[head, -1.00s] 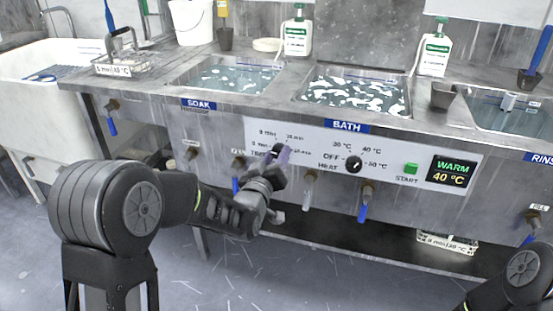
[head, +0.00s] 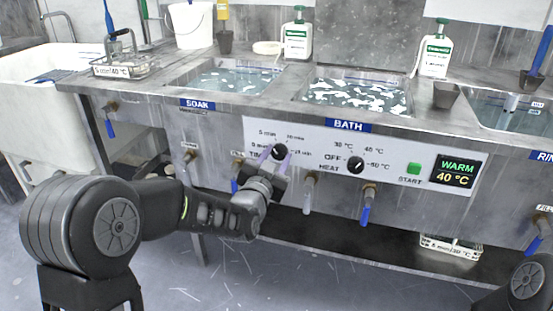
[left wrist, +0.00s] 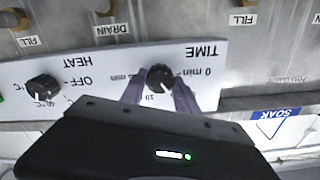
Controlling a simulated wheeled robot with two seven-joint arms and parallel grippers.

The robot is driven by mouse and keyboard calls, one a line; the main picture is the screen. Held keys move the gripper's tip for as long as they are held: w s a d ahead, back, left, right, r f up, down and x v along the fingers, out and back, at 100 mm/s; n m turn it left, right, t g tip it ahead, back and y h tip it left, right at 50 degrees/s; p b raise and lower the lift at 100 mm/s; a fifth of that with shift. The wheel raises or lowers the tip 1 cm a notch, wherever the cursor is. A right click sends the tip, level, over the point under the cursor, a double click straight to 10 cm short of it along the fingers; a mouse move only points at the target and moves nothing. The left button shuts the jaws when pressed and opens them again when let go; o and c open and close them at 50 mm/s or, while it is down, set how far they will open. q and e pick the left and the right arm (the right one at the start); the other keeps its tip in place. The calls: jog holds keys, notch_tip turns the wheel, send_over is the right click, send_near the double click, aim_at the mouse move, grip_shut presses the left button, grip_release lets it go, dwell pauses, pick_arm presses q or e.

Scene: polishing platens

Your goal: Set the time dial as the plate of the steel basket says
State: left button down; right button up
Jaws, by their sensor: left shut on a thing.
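The time dial (head: 279,151) is a black knob on the white bath panel; in the left wrist view the dial (left wrist: 160,76) shows upside down. My left gripper (head: 277,161) is at the panel, its two pale fingers on either side of the dial and shut on it. The dial's exact setting is hard to read, as the fingers and hand cover part of the scale. The steel basket (head: 134,61) stands on the bench at the left; its plate (head: 113,71) seems to read 5 min, 40 °C. My right gripper is out of view.
The heat dial (head: 355,164), green start button (head: 414,168) and display (head: 453,172), reading WARM 40 °C, are right of the time dial. Taps (head: 310,181) hang below the panel. Another basket (head: 450,247) sits on the low shelf. Bottles and a cup stand on the bench.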

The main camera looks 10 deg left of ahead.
pick_arm(q)
jog(key=shift+m, duration=0.4)
jog(key=c, duration=0.9)
grip_release()
jog(key=s+p, duration=0.1)
jog(key=s, duration=0.6)
jog(key=shift+s+a, duration=0.25)
jog(key=shift+s, duration=0.15)
